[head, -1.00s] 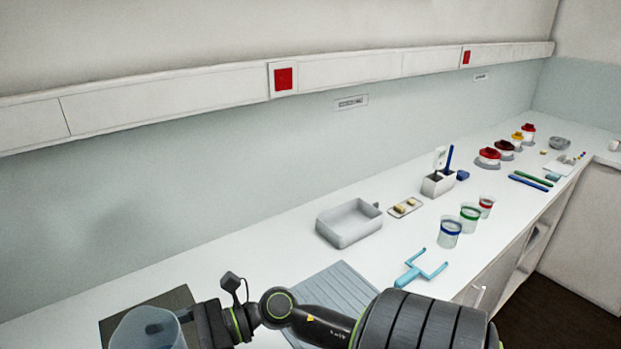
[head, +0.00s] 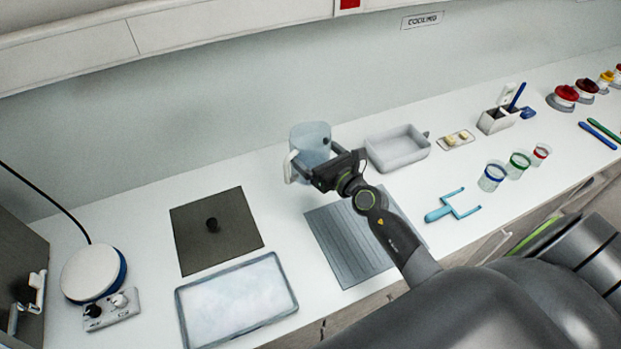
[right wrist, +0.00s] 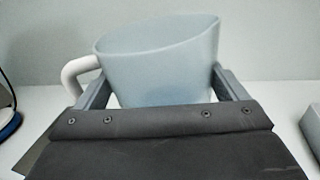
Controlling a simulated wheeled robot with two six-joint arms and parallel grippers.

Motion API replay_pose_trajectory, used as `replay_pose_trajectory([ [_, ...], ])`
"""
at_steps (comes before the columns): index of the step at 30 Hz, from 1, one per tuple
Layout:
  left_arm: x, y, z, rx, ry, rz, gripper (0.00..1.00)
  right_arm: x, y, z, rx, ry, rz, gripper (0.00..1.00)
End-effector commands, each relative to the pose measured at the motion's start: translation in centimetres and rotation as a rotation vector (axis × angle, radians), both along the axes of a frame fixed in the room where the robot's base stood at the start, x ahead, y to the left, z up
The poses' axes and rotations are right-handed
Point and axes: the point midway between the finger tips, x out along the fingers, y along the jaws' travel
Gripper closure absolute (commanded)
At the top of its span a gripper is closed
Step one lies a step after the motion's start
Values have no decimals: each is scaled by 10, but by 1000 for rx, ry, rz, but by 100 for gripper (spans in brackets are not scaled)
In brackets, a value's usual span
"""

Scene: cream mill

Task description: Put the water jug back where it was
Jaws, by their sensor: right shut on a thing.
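The water jug (head: 310,143) is a pale blue translucent vessel with a white handle. It stands upright at the back of the counter, left of the grey tray, in the head view. My right gripper (head: 318,164) is shut on it, with a finger on either side of its body. The jug also shows in the right wrist view (right wrist: 160,62), between the two fingers (right wrist: 160,88), handle to the left. I cannot tell whether its base touches the counter. My left gripper is not in view.
A dark square mat (head: 190,225) with a small black knob lies to the left. In front are a shallow tray (head: 181,318) and a ribbed grey mat (head: 338,250). A grey bin (head: 398,158) stands close right of the jug. A round white-topped device (head: 90,270) is far left.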

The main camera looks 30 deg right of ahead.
Motion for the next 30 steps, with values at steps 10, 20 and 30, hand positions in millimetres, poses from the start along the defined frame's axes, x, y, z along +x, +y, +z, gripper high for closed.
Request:
replay_pose_trajectory([
  [10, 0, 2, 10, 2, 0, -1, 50, 12, -3, -4, -12, -7, -78, 79],
  [20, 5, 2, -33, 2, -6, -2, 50, 12, -3, -49, -12, -7, -76, 79],
  [30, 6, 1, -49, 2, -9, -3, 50, 12, -2, -67, -12, -7, -76, 79],
])
